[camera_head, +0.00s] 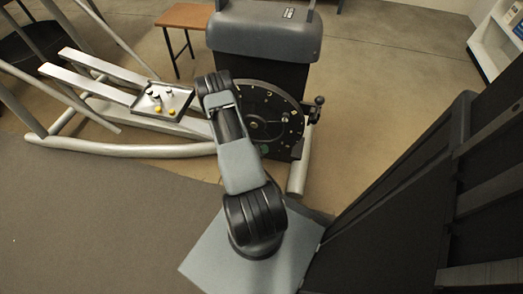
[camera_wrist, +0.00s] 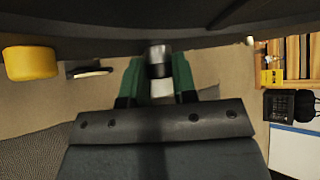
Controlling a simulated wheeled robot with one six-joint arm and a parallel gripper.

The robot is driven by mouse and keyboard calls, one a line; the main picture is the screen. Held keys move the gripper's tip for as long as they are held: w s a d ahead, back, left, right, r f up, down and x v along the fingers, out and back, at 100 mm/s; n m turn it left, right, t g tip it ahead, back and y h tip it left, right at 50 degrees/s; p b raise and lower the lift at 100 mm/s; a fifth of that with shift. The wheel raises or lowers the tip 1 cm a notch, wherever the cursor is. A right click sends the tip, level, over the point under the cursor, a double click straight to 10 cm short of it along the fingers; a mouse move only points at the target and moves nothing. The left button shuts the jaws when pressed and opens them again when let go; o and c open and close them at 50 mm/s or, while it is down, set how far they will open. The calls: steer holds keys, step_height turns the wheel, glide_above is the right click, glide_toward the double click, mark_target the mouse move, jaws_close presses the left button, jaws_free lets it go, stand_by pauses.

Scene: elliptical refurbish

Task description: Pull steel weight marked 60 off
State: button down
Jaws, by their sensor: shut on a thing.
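In the wrist view my gripper (camera_wrist: 159,75) has green fingers closed on the sides of a short steel and black cylinder, the steel weight (camera_wrist: 157,51). Its upper end meets the dark rim (camera_wrist: 100,25) across the top of the picture. No number 60 can be read on it. In the head view the black round disc (camera_head: 282,122) on the machine carries several small pieces around its edge. My arm covers the disc's left side and hides my gripper there.
A yellow piece (camera_wrist: 30,62) sits left of my gripper. In the head view a tray (camera_head: 178,111) with small yellow, white and dark pieces rests on the machine's rails. A side knob (camera_head: 319,101) sticks out right of the disc. A brown stool (camera_head: 184,16) stands behind.

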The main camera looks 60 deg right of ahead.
steer(key=shift+a, duration=0.1)
steer(key=s+a, duration=0.2)
steer(key=a, duration=0.6)
steer(key=s+a+p, duration=0.1)
steer(key=s+a, duration=0.2)
steer(key=a, duration=0.5)
stand_by(1.0)
